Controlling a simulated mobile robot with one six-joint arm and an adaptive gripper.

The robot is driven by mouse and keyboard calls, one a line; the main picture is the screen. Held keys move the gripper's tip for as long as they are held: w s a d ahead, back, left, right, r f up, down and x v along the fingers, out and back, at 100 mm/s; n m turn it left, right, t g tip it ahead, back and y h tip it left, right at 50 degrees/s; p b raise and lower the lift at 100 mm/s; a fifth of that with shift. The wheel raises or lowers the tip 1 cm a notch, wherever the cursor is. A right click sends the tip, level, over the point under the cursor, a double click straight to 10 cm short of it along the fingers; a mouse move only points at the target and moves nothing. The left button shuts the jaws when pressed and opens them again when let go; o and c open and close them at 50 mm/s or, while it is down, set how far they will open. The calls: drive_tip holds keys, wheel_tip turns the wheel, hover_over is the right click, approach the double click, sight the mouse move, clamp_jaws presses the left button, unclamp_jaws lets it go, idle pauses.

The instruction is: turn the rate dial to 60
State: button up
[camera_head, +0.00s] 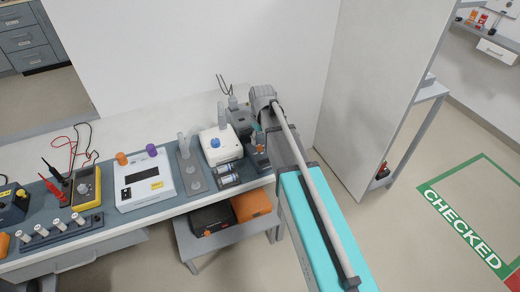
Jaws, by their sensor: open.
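A white box-shaped unit (227,156) stands at the right part of the bench. A blue knob (215,143) sits on its top, and it looks like the dial. Its markings and pointer are too small to read, so I cannot tell its setting. My gripper (259,158) is just right of the white unit, partly hidden by my own arm. It is open and appears apart from the knob. I see nothing held in it.
Left of the unit are a grey stand (190,168), a white device with a dark display (145,180) and a yellow multimeter (86,188). Metallic cylinders (228,175) lie in front of the unit. An orange box (250,205) sits on the lower shelf. A white partition (375,90) rises at right.

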sight(260, 146)
drive_tip(key=shift+f+b, duration=1.45)
drive_tip(key=shift+f, duration=0.3)
clamp_jaws()
